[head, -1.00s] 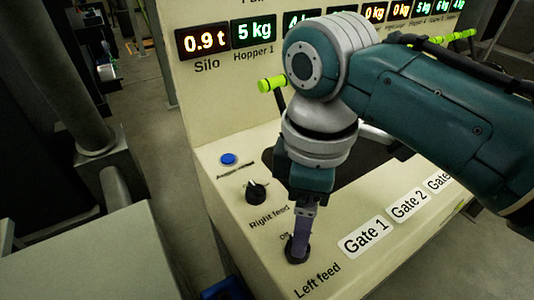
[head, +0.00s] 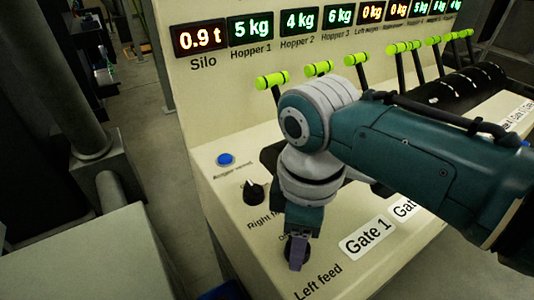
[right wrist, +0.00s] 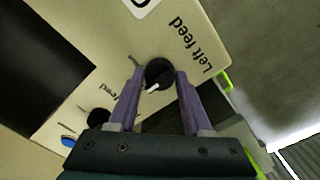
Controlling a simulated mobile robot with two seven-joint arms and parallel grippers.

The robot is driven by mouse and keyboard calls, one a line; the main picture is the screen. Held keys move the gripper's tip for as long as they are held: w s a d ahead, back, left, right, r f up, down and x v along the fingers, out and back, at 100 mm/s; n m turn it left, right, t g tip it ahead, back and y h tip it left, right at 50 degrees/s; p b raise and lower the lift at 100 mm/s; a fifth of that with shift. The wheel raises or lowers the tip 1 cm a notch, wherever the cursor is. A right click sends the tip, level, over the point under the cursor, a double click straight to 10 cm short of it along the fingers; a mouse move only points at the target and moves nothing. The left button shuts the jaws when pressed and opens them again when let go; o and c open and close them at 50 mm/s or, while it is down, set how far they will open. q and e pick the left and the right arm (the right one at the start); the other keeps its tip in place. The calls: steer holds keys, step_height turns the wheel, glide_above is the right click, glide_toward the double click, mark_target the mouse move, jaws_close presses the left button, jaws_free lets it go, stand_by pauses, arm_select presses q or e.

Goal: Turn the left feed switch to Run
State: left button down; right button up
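The left feed switch is a round black knob with a white pointer mark (right wrist: 158,74), on the cream panel beside the "Left feed" label (head: 318,282). In the right wrist view it sits between the two purple fingers of my right gripper (right wrist: 160,76). The fingers are apart, one on each side, very close to the knob; firm contact cannot be told. In the head view my right gripper (head: 297,255) points down over the switch and hides most of it. The position labels around the knob are mostly covered. My left gripper is out of view.
The right feed knob (head: 254,191) and a blue button (head: 226,160) are on the same panel, behind the gripper. Gate labels such as Gate 1 (head: 368,238) lie to the right. Green-handled levers (head: 272,80) stand below the display row (head: 300,22).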

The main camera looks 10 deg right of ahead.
jaws_close()
steer(key=shift+r, duration=0.1)
steer(key=shift+m+p, duration=0.45)
steer(key=shift+m, duration=0.15)
steer(key=m+p, duration=0.1)
steer(key=m, duration=0.2)
steer(key=shift+p, duration=0.35)
steer(key=m+p, duration=0.1)
steer(key=m, duration=0.3)
steer(key=shift+m, duration=0.3)
steer(key=shift+m+p, duration=0.35)
steer(key=shift+m, duration=1.15)
steer(key=o, duration=0.5)
jaws_free()
